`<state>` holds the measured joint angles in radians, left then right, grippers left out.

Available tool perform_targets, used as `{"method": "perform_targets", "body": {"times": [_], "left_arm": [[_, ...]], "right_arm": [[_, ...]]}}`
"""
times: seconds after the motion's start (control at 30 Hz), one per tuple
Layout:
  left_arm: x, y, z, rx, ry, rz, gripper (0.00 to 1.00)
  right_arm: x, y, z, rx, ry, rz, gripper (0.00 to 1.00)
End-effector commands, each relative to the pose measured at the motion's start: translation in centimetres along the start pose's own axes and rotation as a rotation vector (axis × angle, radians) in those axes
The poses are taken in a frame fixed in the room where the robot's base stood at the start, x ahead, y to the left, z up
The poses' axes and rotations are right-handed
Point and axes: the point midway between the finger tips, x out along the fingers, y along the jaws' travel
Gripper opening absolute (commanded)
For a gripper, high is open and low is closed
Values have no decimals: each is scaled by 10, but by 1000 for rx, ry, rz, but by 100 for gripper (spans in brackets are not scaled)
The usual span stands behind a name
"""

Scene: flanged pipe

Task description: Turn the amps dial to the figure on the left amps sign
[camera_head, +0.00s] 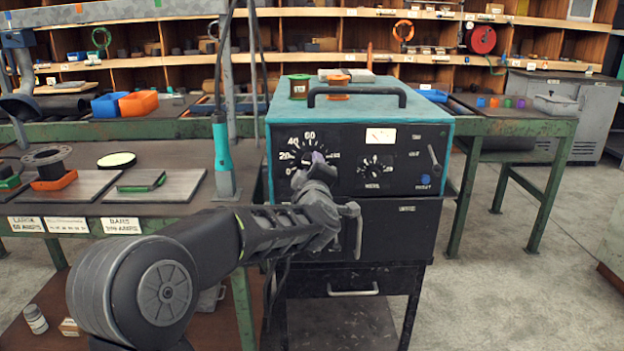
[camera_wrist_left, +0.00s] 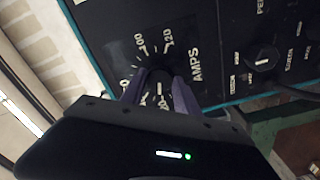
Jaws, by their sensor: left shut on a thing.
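The amps dial (camera_wrist_left: 158,87) is a dark knob with a white mark, on the black front panel of the teal-topped machine (camera_head: 420,108). White figures ring it; in the wrist view 100 and 120 are readable, and others are partly covered by my gripper. My left gripper (camera_wrist_left: 157,95) has a finger on each side of the dial and is shut on it. In the head view the left gripper (camera_head: 312,165) covers much of the dial. The exact setting is unclear. The left amps sign (camera_head: 48,224) hangs on the bench's front edge; its figure is too small to read. My right gripper is out of view.
Another sign (camera_head: 121,226) is on the same bench edge, to the right. Floor at right is clear.

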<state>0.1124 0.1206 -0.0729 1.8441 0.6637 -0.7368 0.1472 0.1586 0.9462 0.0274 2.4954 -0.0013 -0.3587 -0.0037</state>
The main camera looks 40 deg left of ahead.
Motion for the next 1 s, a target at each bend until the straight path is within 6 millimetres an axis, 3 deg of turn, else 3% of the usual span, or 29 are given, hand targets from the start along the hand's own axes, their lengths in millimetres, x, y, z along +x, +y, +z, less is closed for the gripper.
{"method": "perform_targets", "body": {"times": [0.2, 0.67, 0.7, 0.93, 1.0], "left_arm": [[0, -1, 1, -77, -1, -1, 0], [0, 0, 0, -94, -2, -2, 0], [0, 0, 0, -93, -2, -2, 40], [0, 0, 0, -93, -1, -1, 59], [0, 0, 0, -93, -1, -1, 59]], "right_arm": [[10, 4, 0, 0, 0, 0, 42], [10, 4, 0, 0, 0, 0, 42], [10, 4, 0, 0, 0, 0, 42], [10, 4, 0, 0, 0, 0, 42], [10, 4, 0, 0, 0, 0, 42]]}}
